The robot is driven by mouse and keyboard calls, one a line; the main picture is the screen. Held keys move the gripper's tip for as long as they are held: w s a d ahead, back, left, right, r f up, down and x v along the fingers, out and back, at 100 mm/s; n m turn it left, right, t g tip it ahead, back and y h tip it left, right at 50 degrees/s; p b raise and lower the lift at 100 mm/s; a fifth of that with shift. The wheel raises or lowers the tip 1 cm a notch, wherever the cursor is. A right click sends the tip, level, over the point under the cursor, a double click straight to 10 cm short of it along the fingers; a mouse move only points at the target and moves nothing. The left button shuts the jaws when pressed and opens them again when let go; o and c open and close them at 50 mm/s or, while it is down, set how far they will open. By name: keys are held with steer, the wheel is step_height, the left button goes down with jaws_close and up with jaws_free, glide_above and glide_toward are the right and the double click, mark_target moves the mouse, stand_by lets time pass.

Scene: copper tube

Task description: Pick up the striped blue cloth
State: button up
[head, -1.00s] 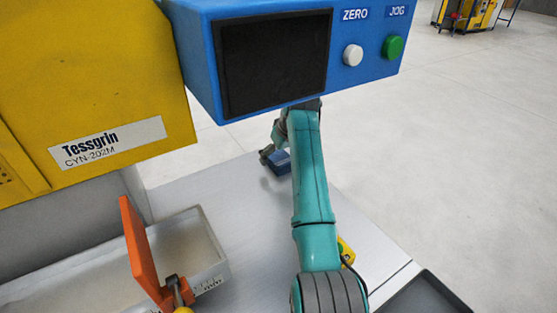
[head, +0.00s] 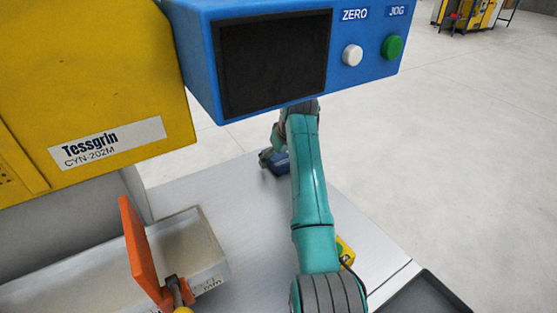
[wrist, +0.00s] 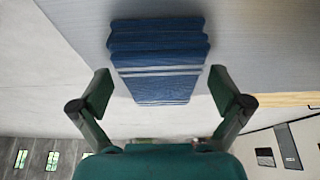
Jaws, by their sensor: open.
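The striped blue cloth (wrist: 158,48) is a folded dark blue bundle with pale stripes. In the wrist view it lies on the pale grey table, ahead of and partly between the fingers of my gripper (wrist: 160,92). The fingers are spread wide, one on each side, and look apart from the cloth. In the head view the cloth (head: 281,163) shows as a small blue patch on the table, partly hidden behind my arm. My gripper (head: 266,160) is beside it there, largely hidden.
A blue control box (head: 272,62) with a black screen hangs above my arm. A yellow machine (head: 85,80) is at left. A white tray (head: 213,262) and an orange plate (head: 139,250) are at lower left. A dark tray (head: 428,297) is at lower right. Table around the cloth is clear.

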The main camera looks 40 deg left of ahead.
steer(key=c, duration=1.2)
